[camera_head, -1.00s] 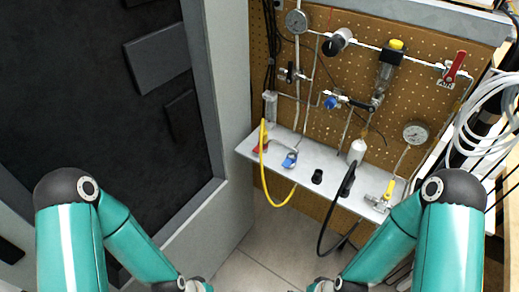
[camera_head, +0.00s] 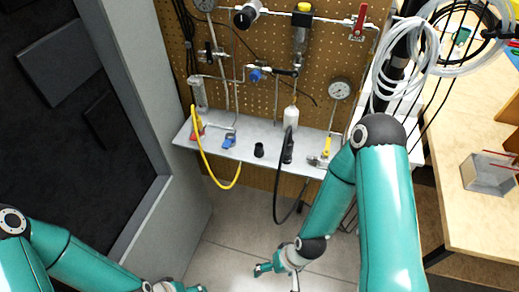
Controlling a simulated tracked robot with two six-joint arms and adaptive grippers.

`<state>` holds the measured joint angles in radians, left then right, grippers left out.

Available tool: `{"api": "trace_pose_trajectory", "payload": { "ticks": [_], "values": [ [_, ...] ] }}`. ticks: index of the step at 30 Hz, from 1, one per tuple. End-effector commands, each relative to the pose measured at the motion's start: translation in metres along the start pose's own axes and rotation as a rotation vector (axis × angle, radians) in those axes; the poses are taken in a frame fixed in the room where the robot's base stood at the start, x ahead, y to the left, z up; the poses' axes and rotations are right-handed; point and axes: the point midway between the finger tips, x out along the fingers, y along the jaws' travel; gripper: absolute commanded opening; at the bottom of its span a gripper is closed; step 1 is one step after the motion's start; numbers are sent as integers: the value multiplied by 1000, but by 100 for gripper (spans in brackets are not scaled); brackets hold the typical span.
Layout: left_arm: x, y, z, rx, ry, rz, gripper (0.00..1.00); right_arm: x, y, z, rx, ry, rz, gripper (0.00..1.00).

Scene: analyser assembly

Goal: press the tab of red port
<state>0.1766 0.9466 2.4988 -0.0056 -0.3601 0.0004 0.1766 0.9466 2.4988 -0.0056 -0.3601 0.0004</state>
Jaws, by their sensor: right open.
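The red port (camera_head: 197,131) sits at the left end of the white shelf (camera_head: 270,138). A yellow hose (camera_head: 202,160) loops down from it and hides part of it. The tab is too small to make out. My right gripper (camera_head: 277,276) is open and empty near the bottom middle of the picture, below and to the right of the port, well apart from it. My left gripper (camera_head: 178,288) shows only in part at the bottom edge, far below the port; its fingers are mostly cut off.
On the shelf stand a blue port (camera_head: 229,141), a black port (camera_head: 258,150) and a black hose (camera_head: 278,195). A pegboard (camera_head: 265,95) with pipes and gauges rises behind. A grey door frame (camera_head: 130,110) stands left. A wooden table (camera_head: 465,215) is at right. The floor below the shelf looks clear.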

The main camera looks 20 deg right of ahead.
Motion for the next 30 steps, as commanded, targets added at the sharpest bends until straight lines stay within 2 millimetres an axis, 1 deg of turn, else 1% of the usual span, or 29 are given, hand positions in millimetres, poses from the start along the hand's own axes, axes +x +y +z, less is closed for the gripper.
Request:
{"api": "trace_pose_trajectory", "payload": {
  "ticks": [1, 2, 3, 5, 6, 13, 14, 30],
  "values": [
    [0, 0, 0, 0, 0, 0, 68, 0, 0, 0, 0, 0, 0, 100],
    [0, 0, 0, 0, 0, 0, 63, 0, 0, 0, 0, 0, 0, 100],
    [0, 0, 0, 0, 0, 0, 56, 0, 0, 0, 0, 0, 0, 100],
    [0, 0, 0, 0, 0, 0, 46, 0, 0, 0, 0, 0, 0, 100],
    [0, 0, 0, 0, 0, 0, 40, 0, 0, 0, 0, 0, 0, 100],
    [0, 0, 0, 0, 0, 0, 1, 0, 0, 0, 0, 0, 0, 100],
    [0, 0, 0, 0, 0, 0, 0, 0, 0, 0, 0, 0, 0, 100],
    [0, 0, 0, 0, 0, 0, 0, 0, 0, 0, 0, 0, 0, 100]
  ]
}}
